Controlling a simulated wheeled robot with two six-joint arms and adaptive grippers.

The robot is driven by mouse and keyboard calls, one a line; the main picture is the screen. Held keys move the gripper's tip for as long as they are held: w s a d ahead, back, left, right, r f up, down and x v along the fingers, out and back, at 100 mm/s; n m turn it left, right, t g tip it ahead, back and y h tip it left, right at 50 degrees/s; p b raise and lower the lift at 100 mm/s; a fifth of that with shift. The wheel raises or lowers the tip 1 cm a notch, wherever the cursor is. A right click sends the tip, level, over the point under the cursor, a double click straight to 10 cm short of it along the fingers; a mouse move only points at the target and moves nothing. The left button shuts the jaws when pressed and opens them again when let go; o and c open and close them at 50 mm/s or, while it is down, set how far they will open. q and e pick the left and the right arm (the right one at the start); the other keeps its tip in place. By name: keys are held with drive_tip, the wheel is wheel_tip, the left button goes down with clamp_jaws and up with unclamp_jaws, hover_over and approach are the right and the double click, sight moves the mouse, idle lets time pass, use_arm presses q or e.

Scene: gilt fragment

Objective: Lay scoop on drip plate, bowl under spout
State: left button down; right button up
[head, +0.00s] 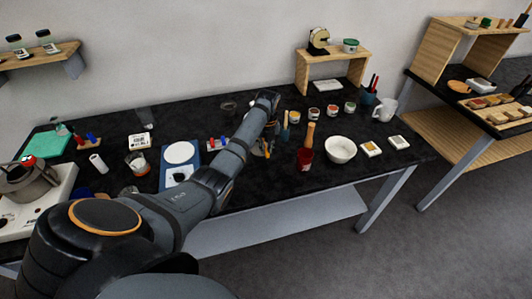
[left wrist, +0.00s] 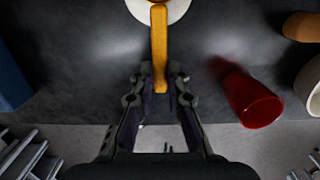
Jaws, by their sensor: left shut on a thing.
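My left gripper (left wrist: 160,78) is shut on a yellow-brown handle, which I take for the scoop (left wrist: 159,40); the handle's near end lies between the fingertips. At its far end is a white round shape, cut by the top edge of the left wrist view; I cannot tell whether it is the scoop's head or a plate. In the head view my left gripper (head: 266,150) is low over the table's middle, mostly hidden by my arm. A white bowl (head: 340,149) stands upright to its right, apart from it. I cannot clearly identify the drip plate or spout. My right gripper is not in view.
A blue-edged device with a white disc (head: 180,153) lies left. Several small jars and a white jug (head: 385,109) stand behind.

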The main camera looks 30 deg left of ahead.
sight(266, 151)
use_arm(q)
wheel_tip(266, 151, down, 2)
drive_tip(key=shift+f+p, duration=0.25)
drive_tip(key=shift+p, duration=0.3)
drive_tip(key=shift+f, duration=0.3)
drive_tip(key=shift+f, duration=0.6)
drive_tip(key=c, duration=1.3)
unclamp_jaws()
drive_tip(key=shift+c, duration=0.2)
wheel_tip(266, 151, up, 13)
drive_tip(key=b, duration=0.1)
drive_tip(key=shift+s+d+b, duration=0.3)
drive_tip(key=shift+s+d, duration=0.05)
drive_tip(key=shift+r, duration=0.1)
